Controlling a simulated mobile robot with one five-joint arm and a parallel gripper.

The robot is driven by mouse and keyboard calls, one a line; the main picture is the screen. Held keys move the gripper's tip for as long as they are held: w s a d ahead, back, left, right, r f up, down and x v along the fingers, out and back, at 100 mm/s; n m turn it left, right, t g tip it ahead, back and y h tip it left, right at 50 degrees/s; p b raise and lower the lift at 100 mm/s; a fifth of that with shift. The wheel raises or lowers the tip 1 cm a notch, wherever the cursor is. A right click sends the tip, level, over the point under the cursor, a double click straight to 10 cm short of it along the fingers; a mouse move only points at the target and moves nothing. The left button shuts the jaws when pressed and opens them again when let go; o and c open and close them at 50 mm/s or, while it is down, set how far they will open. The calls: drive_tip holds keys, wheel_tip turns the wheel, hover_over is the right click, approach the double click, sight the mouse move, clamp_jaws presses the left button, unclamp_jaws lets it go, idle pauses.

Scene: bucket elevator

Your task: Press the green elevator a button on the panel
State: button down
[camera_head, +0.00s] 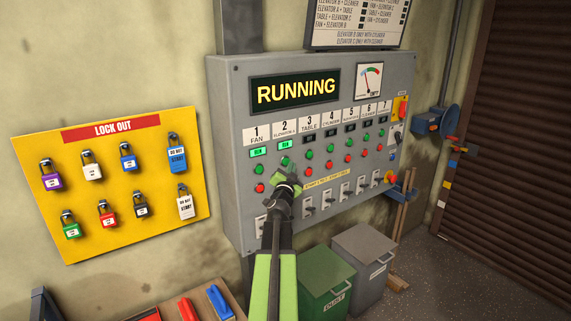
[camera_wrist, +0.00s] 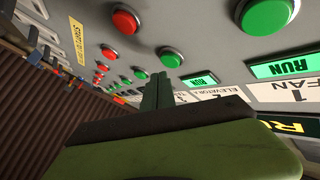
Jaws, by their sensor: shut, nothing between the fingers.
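The grey control panel (camera_head: 232,110) shows the green elevator A button (camera_head: 284,161) in column 2, below a lit RUN lamp. In the wrist view this green button (camera_wrist: 170,57) is just past my fingertips, with the elevator A label beside the lamp. My gripper (camera_head: 289,176) is shut and empty, raised in front of the panel just below and right of that button. Its narrow fingers (camera_wrist: 158,88) point toward the button in the wrist view. I cannot tell whether they touch it.
The fan's green button (camera_head: 258,167) is left of elevator A's, with red buttons (camera_head: 259,188) below and several more columns rightward. A row of switches (camera_head: 327,200) lies lower. A yellow lockout board (camera_head: 110,150) hangs left. Green (camera_head: 325,280) and grey (camera_head: 365,255) bins stand below.

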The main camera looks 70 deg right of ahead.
drive_tip(key=s, duration=0.1)
drive_tip(key=s+a, duration=0.2)
drive_tip(key=s, duration=0.1)
drive_tip(key=shift+a, duration=0.25)
